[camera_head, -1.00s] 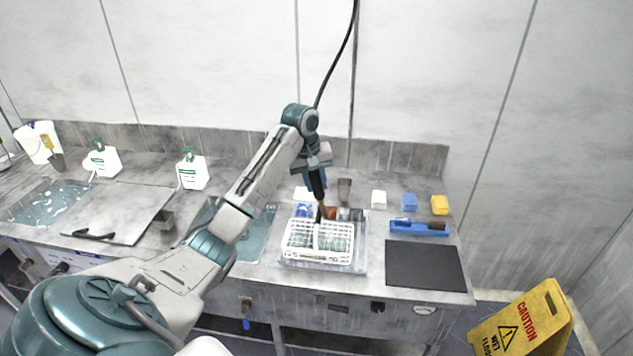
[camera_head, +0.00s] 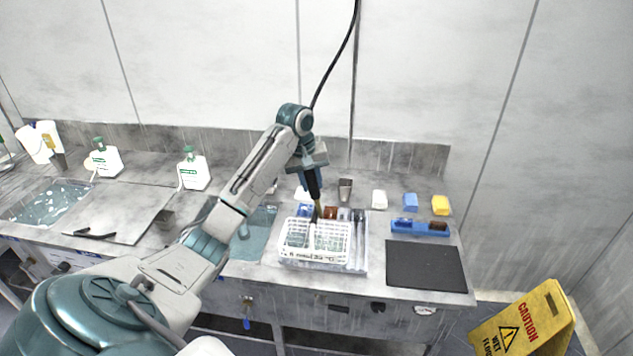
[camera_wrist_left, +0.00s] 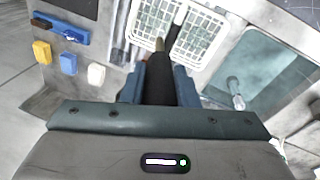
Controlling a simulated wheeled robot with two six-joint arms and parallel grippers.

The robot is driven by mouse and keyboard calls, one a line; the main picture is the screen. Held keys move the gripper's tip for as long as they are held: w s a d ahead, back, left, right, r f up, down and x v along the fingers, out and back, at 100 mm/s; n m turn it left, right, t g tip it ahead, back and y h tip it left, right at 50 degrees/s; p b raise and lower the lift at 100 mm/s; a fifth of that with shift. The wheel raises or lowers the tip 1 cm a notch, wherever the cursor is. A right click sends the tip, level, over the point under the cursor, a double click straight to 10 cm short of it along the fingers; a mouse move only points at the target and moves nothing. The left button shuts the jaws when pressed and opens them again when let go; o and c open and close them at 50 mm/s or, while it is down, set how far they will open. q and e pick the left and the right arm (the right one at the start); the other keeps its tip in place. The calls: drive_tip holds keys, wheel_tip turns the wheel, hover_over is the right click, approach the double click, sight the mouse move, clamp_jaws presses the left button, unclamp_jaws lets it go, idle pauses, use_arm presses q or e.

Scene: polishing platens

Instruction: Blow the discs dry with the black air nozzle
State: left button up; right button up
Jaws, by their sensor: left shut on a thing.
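My left gripper (camera_head: 313,178) is shut on the black air nozzle (camera_head: 316,197), which hangs from a black hose and points down. The nozzle also shows in the left wrist view (camera_wrist_left: 160,82) between the blue fingers. Its brass-coloured tip is just over the white rack (camera_head: 316,257). The rack also shows in the left wrist view (camera_wrist_left: 208,38), with greyish discs seen dimly through its grid. Whether the discs are wet cannot be told. My right gripper is not in view.
A sink (camera_head: 252,240) lies left of the rack and a black mat (camera_head: 425,264) lies right of it. A blue tray (camera_head: 420,228) and small white, blue and yellow blocks stand at the back right. White bottles (camera_head: 193,170) stand at the back left. A yellow caution sign (camera_head: 522,322) stands on the floor.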

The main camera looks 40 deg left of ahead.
use_arm(q)
drive_tip(key=s+a, duration=0.1)
drive_tip(key=a, duration=0.2)
drive_tip(key=s+a, duration=0.1)
drive_tip(key=shift+s+a, duration=0.25)
drive_tip(key=shift+s, duration=0.1)
idle(1.2)
